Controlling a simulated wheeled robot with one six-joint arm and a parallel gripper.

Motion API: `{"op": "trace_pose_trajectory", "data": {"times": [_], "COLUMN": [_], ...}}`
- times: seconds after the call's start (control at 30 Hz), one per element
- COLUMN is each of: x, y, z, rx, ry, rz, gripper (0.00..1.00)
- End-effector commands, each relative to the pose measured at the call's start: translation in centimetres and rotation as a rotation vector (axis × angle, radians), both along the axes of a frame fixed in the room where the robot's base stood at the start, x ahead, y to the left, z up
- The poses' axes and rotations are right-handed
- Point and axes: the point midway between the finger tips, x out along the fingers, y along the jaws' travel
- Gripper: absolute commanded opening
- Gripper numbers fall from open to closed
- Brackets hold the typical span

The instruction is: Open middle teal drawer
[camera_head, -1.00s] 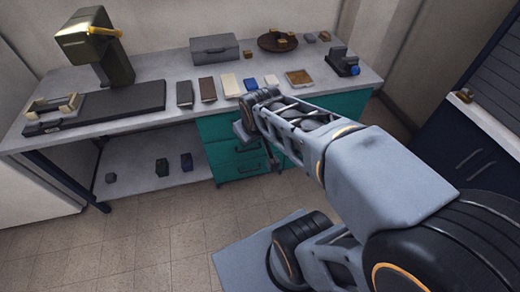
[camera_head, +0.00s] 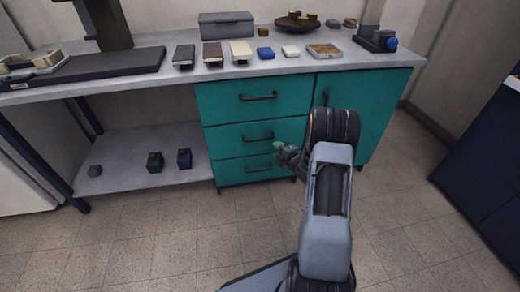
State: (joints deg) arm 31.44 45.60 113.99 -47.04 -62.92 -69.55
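The teal cabinet under the bench has a column of three drawers, all flush. The middle teal drawer (camera_head: 225,139) has a dark bar handle (camera_head: 258,139) and looks shut. My gripper (camera_head: 279,146) is in front of the drawers, close in the picture to the right end of that handle. It is small and partly hidden by my own wrist, so I cannot tell whether its fingers are open or touch anything. The top drawer (camera_head: 225,98) and the bottom drawer (camera_head: 230,171) also look shut.
A teal cupboard door (camera_head: 390,105) stands right of the drawers, partly behind my arm. The benchtop (camera_head: 130,87) carries a grey case (camera_head: 227,25), books and small items. A low shelf (camera_head: 125,178) holds small blocks at left. The tiled floor (camera_head: 180,240) in front is clear.

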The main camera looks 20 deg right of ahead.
Motion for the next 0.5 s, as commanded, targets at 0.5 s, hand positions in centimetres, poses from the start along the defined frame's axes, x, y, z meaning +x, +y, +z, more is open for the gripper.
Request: {"op": "trace_pose_trajectory", "data": {"times": [0.5], "x": [6.8], "y": [1.5], "z": [-3.0], "rx": [-0.012], "ry": [-0.031], "rz": [0.026], "gripper": [0.39]}}
